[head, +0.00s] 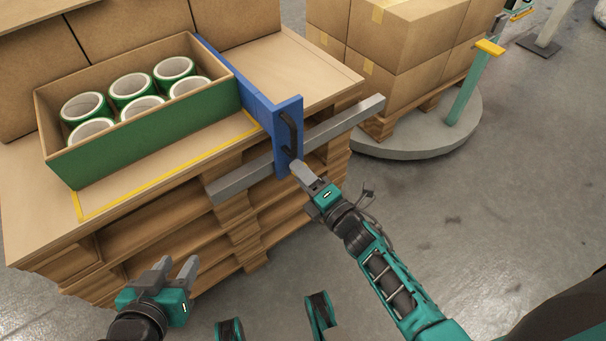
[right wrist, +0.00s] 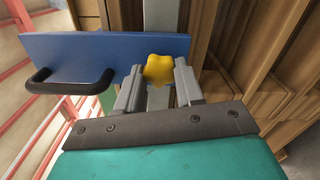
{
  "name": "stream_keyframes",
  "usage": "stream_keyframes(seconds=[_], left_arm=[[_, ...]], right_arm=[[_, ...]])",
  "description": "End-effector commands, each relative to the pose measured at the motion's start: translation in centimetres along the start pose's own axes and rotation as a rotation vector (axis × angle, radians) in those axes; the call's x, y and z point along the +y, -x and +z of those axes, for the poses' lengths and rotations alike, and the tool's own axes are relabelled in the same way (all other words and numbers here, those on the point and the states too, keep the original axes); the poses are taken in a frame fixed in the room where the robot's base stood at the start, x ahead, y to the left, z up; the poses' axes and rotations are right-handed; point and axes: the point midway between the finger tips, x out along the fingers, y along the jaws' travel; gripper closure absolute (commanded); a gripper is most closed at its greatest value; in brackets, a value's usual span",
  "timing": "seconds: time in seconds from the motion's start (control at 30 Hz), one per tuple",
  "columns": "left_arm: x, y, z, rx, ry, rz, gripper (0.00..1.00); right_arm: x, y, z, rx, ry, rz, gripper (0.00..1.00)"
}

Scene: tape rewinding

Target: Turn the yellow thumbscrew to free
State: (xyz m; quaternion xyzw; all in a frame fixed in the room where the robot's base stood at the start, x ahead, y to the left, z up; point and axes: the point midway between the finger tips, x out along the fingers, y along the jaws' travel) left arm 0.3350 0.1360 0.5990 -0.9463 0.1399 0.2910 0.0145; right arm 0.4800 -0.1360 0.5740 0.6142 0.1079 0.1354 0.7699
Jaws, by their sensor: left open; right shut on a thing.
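The yellow thumbscrew (right wrist: 158,69) shows in the right wrist view, at the edge of a blue plate (right wrist: 70,58) with a black handle (right wrist: 62,84). My right gripper (head: 297,166) is shut on the thumbscrew, with one finger on each side of it. In the head view the screw is hidden behind the gripper at the lower part of the blue plate (head: 290,140). A grey metal bar (head: 340,120) runs past the plate. My left gripper (head: 178,266) is open and empty, low at the front left, apart from the pallets.
A green-sided box (head: 150,145) of several tape rolls stands on the wooden board (head: 125,202), against the blue plate. Wooden pallets (head: 140,235) are stacked below. Cartons (head: 400,60) and a round grey base (head: 425,135) stand at the back right. Floor (head: 460,230) at right is clear.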

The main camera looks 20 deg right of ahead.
Motion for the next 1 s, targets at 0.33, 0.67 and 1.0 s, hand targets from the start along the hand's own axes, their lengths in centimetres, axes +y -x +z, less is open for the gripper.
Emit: stream_keyframes(seconds=[0.33,0.67,1.0], left_arm=[[-0.1,0.0,-0.1,0.003,-0.001,-0.001,0.57],[-0.1,0.0,-0.1,0.004,-0.002,-0.003,0.57],[-0.3,0.5,-0.8,0.009,-0.002,-0.009,0.57]], right_arm=[[-0.1,0.0,0.0,0.0,0.003,-0.002,0.49],[0.0,0.0,0.0,0.0,0.001,-0.001,0.38],[0.0,4.5,0.0,0.001,0.0,-0.006,0.38]])
